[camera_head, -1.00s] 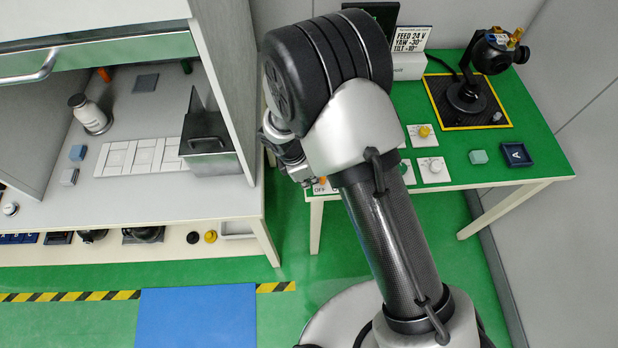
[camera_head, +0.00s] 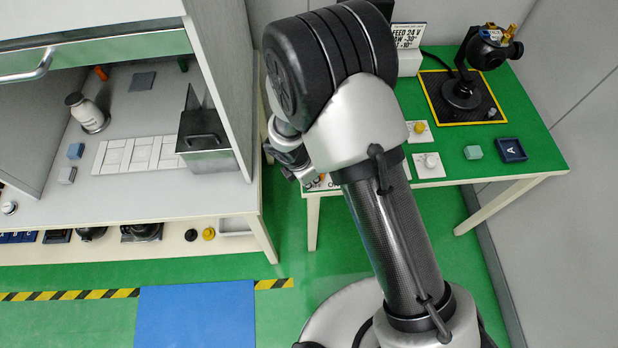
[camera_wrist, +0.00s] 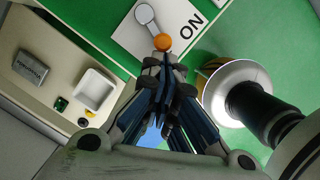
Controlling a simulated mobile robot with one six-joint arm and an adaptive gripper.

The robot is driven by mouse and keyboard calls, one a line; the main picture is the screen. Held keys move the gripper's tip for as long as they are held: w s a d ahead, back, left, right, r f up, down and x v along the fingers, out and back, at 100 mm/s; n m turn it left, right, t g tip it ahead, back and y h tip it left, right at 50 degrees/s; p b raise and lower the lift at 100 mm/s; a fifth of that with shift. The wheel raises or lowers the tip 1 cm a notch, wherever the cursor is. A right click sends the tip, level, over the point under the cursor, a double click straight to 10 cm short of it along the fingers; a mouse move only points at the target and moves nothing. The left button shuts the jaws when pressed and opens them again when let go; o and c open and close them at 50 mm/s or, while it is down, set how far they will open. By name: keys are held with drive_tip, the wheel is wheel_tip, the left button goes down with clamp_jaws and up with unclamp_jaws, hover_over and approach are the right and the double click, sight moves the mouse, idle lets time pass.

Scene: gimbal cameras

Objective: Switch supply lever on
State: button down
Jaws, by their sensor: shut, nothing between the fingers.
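The supply lever has an orange knob (camera_wrist: 162,42) on a short light arm that runs from a round grey pivot (camera_wrist: 145,13). It sits on a white plate (camera_wrist: 179,14) with the word ON to the right of the knob in the wrist view. In the head view the orange knob (camera_head: 322,177) is small at the green table's front left edge, partly hidden by my arm. My gripper (camera_wrist: 165,68) is shut and empty, its fingertips just below the knob in the wrist view. I cannot tell whether they touch it.
A grey cabinet bench (camera_head: 150,200) stands to the left, with a floor gap between.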

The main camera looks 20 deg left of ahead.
drive_tip(key=shift+s+d+n+t+y+b, duration=0.1)
drive_tip(key=shift+d+n+t+y+b, duration=0.15)
drive_tip(key=shift+d+n, duration=0.45)
drive_tip(key=shift+s+d+n+t+y+b, duration=0.15)
drive_tip(key=shift+d+n+b, duration=0.2)
drive_tip(key=shift+n, duration=0.65)
drive_tip(key=shift+w, duration=0.1)
drive_tip(key=shift+w+d+n+y+b, duration=0.15)
drive_tip(key=shift+d+n+b, duration=0.25)
drive_tip(key=shift+n, duration=0.35)
drive_tip(key=shift+d+n+y+b, duration=0.15)
drive_tip(key=shift+d+n+b, duration=0.25)
drive_tip(key=shift+n, duration=0.35)
drive_tip(key=shift+d, duration=0.25)
drive_tip(key=shift+w+a+p, duration=0.6)
drive_tip(key=shift+a+p, duration=0.05)
drive_tip(key=shift+p, duration=0.25)
drive_tip(key=shift+r, duration=0.1)
